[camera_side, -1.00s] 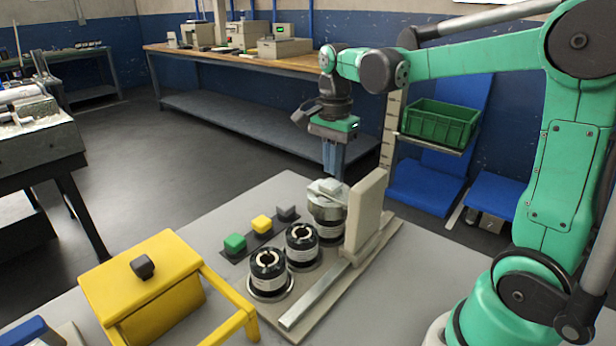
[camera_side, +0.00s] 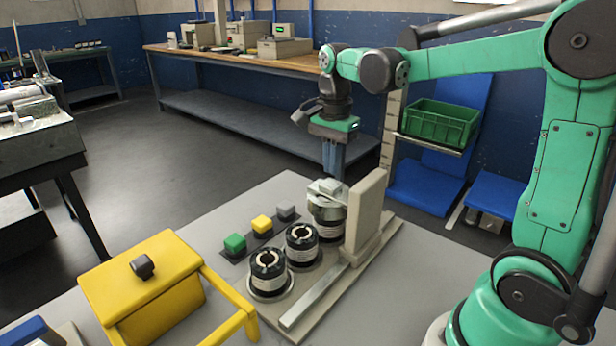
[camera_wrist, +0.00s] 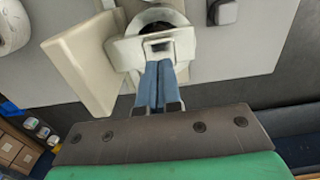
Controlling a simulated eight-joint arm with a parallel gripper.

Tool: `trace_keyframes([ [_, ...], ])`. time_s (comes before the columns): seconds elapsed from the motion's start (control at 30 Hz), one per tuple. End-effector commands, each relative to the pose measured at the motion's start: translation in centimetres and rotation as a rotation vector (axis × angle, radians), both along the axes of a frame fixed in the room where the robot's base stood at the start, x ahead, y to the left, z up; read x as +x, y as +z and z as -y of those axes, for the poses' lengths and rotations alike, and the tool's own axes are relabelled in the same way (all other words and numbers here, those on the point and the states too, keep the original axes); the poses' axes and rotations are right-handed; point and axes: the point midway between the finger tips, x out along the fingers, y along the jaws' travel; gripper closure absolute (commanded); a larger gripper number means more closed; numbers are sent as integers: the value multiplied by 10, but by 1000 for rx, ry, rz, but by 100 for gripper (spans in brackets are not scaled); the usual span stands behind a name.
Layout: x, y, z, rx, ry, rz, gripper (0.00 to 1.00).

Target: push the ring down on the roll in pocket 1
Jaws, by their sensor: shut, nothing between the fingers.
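Three dark rolls with pale label bands stand in a row: a near roll (camera_side: 269,273), a middle roll (camera_side: 302,245) and a far roll (camera_side: 330,228). The far roll has a pale metal ring piece (camera_side: 327,201) with a raised block on top. The same metal piece shows in the wrist view (camera_wrist: 179,43), with a dark slot in its block. My gripper (camera_side: 331,173) points down just above this piece, with its blue-grey fingers (camera_wrist: 157,64) together and empty. Whether the fingertips touch the piece cannot be told. No pocket number is readable.
A tall beige upright plate (camera_side: 366,217) stands close to the right of the far roll, with a metal rail (camera_side: 315,296) in front. A yellow cover (camera_side: 140,285) is at front left.

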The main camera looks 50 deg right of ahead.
Motion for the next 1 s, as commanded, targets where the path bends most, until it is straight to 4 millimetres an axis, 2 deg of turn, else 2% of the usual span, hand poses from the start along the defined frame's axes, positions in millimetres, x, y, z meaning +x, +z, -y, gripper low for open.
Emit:
trace_keyframes([
  [0.43, 0, -2, 0, 0, 0, 0, 100],
  [1.0, 0, -22, 0, 0, 0, 0, 100],
])
